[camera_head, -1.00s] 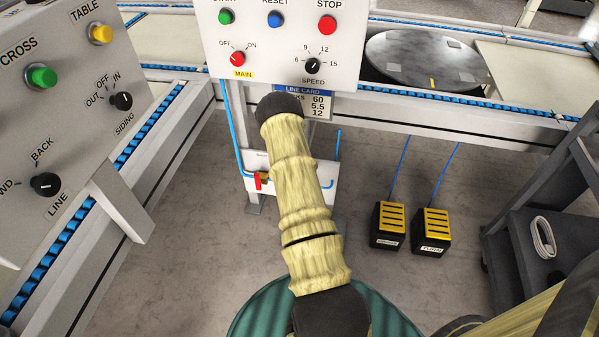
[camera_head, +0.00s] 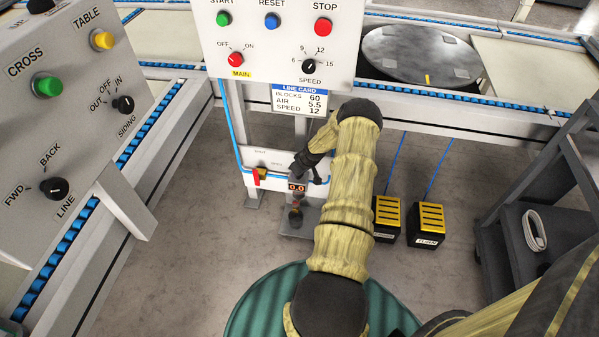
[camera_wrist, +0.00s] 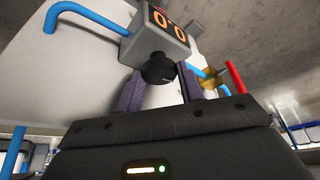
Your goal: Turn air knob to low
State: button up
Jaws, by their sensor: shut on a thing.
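The air knob (camera_wrist: 157,69) is a black round knob on a grey regulator block whose display (camera_wrist: 167,24) reads 0.0. It shows upside down in the wrist view. My gripper (camera_wrist: 160,88) has its two purple-grey fingers on either side of the knob and is shut on it. In the head view the display (camera_head: 297,187) also reads 0.0, on the low white panel below the line card. My gripper (camera_head: 306,164) reaches down to it and hides the knob there. No low mark is readable on the knob.
A red-handled valve (camera_head: 257,176) and blue hose are left of the display. The line card (camera_head: 299,100) reads blocks 60, air 5.5, speed 12. The main panel (camera_head: 285,45) stands above. Two yellow-topped pedals (camera_head: 428,222) are on the floor at right.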

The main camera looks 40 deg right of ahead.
jog(key=shift+d+n+y+b, duration=0.15)
jog(key=shift+n+y+b, duration=0.45)
jog(key=shift+n, duration=0.7)
jog(key=o, duration=0.7)
jog(key=p+v, duration=0.5)
jog(key=v, duration=1.2)
jog(key=shift+r, duration=0.2)
jog(key=shift+w, duration=0.1)
